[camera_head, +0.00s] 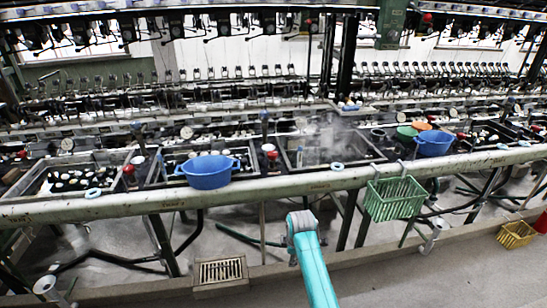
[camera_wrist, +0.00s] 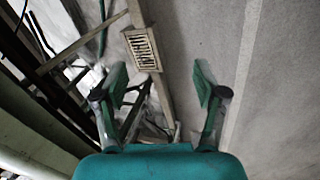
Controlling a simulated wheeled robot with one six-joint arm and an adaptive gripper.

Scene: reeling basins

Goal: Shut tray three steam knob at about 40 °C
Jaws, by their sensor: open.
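Several basins stand in a row behind a long pale pipe in the head view. The third from the left, a dark basin (camera_head: 372,150), has steam rising over it. A red knob with a whitish top (camera_head: 269,149) sits at its left edge. Another red knob (camera_head: 129,170) is further left and one more (camera_head: 462,136) further right. I cannot tell for certain which belongs to tray three, and temperature readings are too small to read. My gripper (camera_wrist: 161,85) is open and empty in the wrist view, above the floor and apart from any knob.
The pale pipe (camera_head: 255,189) runs across the front of the basins. A blue tub (camera_head: 208,172) and green basket (camera_head: 395,199) are at it. Another blue tub (camera_head: 433,144) stands right. A floor drain grate (camera_head: 220,271) lies below. The front floor is mostly clear.

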